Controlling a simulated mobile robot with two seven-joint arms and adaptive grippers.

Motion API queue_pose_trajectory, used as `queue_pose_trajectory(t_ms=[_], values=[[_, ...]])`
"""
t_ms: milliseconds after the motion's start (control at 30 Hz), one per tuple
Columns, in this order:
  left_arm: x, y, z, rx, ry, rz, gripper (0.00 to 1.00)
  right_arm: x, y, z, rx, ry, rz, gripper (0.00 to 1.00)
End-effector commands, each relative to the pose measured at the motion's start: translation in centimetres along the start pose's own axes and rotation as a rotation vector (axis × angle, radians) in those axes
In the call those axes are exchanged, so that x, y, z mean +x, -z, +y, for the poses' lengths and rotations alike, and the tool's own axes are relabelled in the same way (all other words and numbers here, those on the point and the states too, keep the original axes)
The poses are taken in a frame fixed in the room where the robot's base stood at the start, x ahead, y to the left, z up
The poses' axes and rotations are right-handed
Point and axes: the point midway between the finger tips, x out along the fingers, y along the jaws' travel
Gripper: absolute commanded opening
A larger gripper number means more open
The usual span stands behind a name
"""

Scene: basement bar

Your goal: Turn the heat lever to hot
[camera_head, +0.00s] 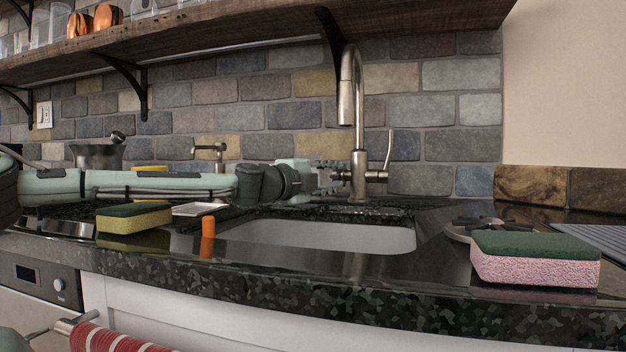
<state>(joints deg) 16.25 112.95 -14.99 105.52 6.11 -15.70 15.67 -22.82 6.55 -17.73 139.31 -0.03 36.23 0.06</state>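The metal faucet (357,150) stands behind the sink, with a tall curved spout. Its heat lever (388,152) is a thin handle on the right side of the faucet body, standing nearly upright. My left arm reaches in from the left, low over the counter. My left gripper (334,179) is at the left side of the faucet's lower body, across from the lever. Its fingers are small and partly lost against the faucet, so its opening and any contact are unclear. My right gripper is not in view.
The sink basin (320,236) lies in the dark stone counter (250,275). A green-yellow sponge (133,220) and an orange cylinder (208,238) stand left of it. A green-pink sponge (535,262) lies at right. A wooden shelf (220,30) hangs above.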

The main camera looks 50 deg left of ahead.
Motion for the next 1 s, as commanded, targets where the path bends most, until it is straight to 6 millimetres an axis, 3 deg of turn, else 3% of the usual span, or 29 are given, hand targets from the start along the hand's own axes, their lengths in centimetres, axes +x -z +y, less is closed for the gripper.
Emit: queue_pose_trajectory(t_ms=[633, 800, 1000], values=[[-9.3, 0.0, -0.2, 0.001, 0.004, -0.001, 0.28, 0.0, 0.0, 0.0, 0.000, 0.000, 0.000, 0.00], [-10.7, 0.0, -0.1, 0.000, 0.002, 0.000, 0.28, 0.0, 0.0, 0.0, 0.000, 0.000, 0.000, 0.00], [-11.0, 0.1, 0.0, -0.001, 0.001, 0.001, 0.28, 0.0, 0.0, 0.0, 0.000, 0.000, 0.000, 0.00]])
